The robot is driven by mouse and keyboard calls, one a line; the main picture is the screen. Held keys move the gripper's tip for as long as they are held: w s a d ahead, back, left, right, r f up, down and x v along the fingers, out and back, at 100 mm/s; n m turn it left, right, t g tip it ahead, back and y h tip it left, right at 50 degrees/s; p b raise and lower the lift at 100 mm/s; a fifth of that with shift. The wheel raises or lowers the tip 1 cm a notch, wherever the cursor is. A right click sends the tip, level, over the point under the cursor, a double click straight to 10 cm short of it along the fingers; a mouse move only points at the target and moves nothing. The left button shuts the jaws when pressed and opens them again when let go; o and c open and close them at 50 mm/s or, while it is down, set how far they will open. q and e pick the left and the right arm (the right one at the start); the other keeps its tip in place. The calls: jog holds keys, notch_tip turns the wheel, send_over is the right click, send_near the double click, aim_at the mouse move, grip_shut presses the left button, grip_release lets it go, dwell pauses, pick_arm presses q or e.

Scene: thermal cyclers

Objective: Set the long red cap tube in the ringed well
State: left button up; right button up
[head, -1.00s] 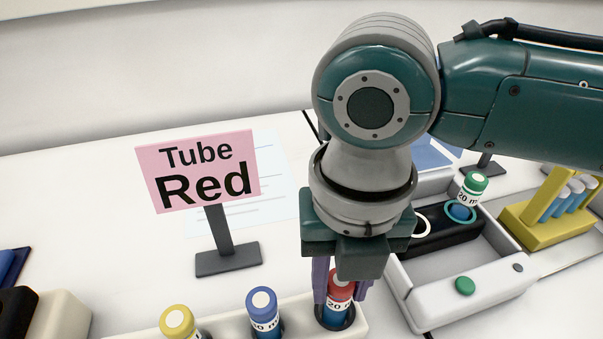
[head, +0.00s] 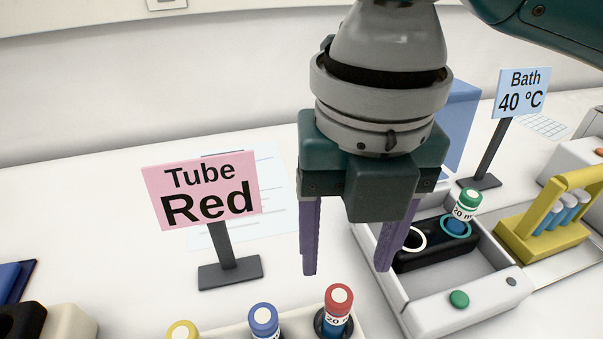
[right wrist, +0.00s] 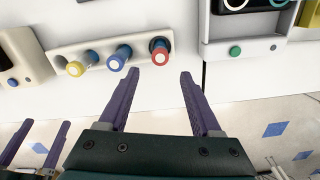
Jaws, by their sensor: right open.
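The red-capped tube (head: 337,308) stands upright in the right-hand hole of a white rack (head: 290,322); it also shows in the right wrist view (right wrist: 160,54). My right gripper (head: 345,272) is open and empty, above and behind the tube, its fingers apart and clear of it. A black block (head: 445,253) in the white bath holds a white-ringed well (head: 413,240), which looks empty. Beside it, a teal-ringed well holds a green-capped tube (head: 466,208). In the right wrist view my left gripper (right wrist: 35,135) shows at the lower left, its fingers apart.
Blue-capped (head: 264,320) and yellow-capped (head: 183,331) tubes share the rack. A pink "Tube Red" sign (head: 205,190) stands behind it. A "Bath 40 °C" sign (head: 522,92) stands behind the bath (head: 420,318). A yellow rack (head: 530,232) with several small tubes is at the right.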

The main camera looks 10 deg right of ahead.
jog(key=s+a+m+t+y, duration=0.2)
jog(key=s+a+m+y, duration=0.25)
jog(key=m, duration=1.05)
jog(key=s+d+f+m+h, duration=0.2)
jog(key=s+d+m, duration=0.1)
jog(key=d+m, duration=0.4)
jog(key=s+d+f+m+t+h, duration=0.1)
jog(key=s+d+f+m+h, duration=0.1)
jog(key=s+d+m, duration=0.2)
jog(key=d+m, duration=0.3)
jog(key=m, duration=0.2)
jog(key=shift+s+m+t, duration=0.3)
jog(key=shift+m, duration=0.1)
